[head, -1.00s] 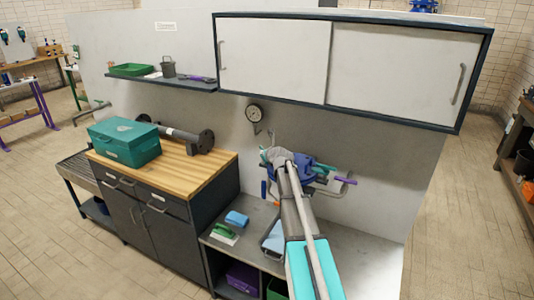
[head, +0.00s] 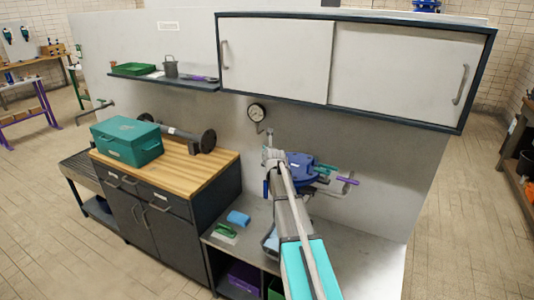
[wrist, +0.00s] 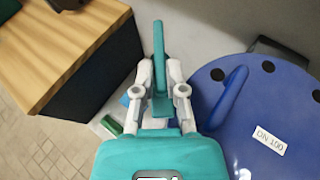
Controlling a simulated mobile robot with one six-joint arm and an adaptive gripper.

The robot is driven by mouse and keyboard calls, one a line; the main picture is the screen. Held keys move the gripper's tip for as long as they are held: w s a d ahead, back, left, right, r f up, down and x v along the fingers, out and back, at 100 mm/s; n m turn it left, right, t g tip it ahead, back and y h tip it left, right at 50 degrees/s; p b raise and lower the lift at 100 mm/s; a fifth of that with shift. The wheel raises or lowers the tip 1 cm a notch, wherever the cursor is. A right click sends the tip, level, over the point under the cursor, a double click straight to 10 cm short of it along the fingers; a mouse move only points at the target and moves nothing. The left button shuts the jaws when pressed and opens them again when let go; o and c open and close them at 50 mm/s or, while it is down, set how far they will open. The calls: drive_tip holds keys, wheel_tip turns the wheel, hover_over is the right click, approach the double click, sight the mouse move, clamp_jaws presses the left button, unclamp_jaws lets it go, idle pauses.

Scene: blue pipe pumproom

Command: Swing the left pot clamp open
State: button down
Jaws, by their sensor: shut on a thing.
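The blue pot (head: 298,167) stands on the grey bench below the wall cabinet, partly hidden by my arm. In the wrist view, its round blue lid (wrist: 255,115) fills the right side, with a raised handle and a "DN 100" label. My gripper (wrist: 158,82) is to the left of the lid. Its two pale fingers are closed around a teal lever (wrist: 158,40), which looks like the left clamp's handle. In the head view my gripper (head: 271,156) is at the pot's left side. The clamp's pivot and hook are hidden. Another clamp handle, green (head: 326,168), shows at the pot's right.
A pressure gauge (head: 256,113) hangs on the wall behind. A purple-handled lever (head: 347,181) projects right of the pot. A wooden-topped cabinet (head: 215,162) with a teal toolbox (head: 127,140) stands left. A blue sponge (head: 238,218) lies on the bench. The right bench is mostly clear.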

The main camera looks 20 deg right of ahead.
drive_tip(key=c, duration=0.7)
unclamp_jaws()
drive_tip(key=shift+d+n+y, duration=0.25)
drive_tip(key=shift+n+y, duration=0.55)
drive_tip(key=shift+y, duration=0.15)
drive_tip(key=shift+d+n+y, duration=0.25)
drive_tip(key=shift+n+y, duration=0.55)
drive_tip(key=shift+y, duration=0.15)
